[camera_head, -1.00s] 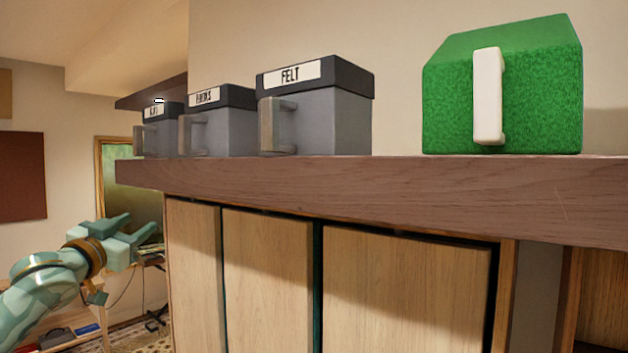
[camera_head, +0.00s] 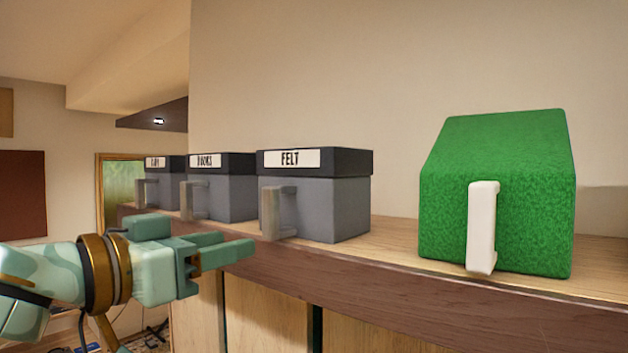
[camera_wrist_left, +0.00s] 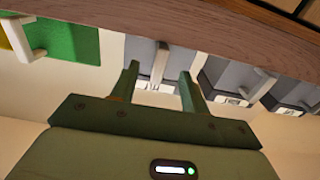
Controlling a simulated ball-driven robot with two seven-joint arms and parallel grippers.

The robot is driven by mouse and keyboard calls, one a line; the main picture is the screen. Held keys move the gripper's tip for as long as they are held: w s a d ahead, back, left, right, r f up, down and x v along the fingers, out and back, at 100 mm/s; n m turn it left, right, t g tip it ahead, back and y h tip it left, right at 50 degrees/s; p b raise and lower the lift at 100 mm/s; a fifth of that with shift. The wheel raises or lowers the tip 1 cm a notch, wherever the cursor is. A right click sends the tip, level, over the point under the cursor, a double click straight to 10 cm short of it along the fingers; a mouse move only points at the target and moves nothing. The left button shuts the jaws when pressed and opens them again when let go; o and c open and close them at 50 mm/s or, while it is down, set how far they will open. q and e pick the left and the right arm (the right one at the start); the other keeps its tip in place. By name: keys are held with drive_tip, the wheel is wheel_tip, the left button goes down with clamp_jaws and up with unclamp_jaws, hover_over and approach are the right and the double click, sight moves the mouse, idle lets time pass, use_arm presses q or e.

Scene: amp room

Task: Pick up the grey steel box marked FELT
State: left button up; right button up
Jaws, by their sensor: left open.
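The grey steel box marked FELT (camera_head: 335,210) stands on the wooden shelf, with a dark lid, a white label and a pale grey handle (camera_head: 278,213) on its front. My left gripper (camera_head: 243,246) is open and empty, in front of the shelf edge and just left of and below that handle in the head view. In the left wrist view, which is upside down, my left gripper's fingertips (camera_wrist_left: 158,72) appear on either side of the FELT box's handle (camera_wrist_left: 160,62); I cannot tell the remaining distance. My right gripper is not in view.
The HOOKS box (camera_head: 230,199) and another similar grey box (camera_head: 166,190) stand left of FELT. A green box (camera_head: 525,200) with a white handle stands to its right, with bare shelf (camera_head: 392,243) between. The shelf's thick front edge (camera_head: 330,290) lies below the boxes.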

sight(266, 236)
use_arm(q)
drive_tip(key=x, duration=0.2)
drive_tip(key=shift+w+d, duration=0.2)
drive_tip(key=shift+w, duration=0.05)
drive_tip(key=p+x, duration=0.1)
drive_tip(key=x, duration=0.1)
drive_tip(key=p+x, duration=0.1)
drive_tip(key=x, duration=0.2)
drive_tip(key=shift+w+a+f+p, duration=0.15)
drive_tip(key=shift+a+p, duration=0.1)
drive_tip(key=shift+p, duration=0.15)
drive_tip(key=shift+w+d+f, duration=0.1)
drive_tip(key=shift+w+d, duration=0.1)
drive_tip(key=shift+w, duration=0.1)
drive_tip(key=shift+s+a, duration=0.1)
drive_tip(key=shift+s, duration=0.05)
drive_tip(key=c, duration=0.4)
clamp_jaws()
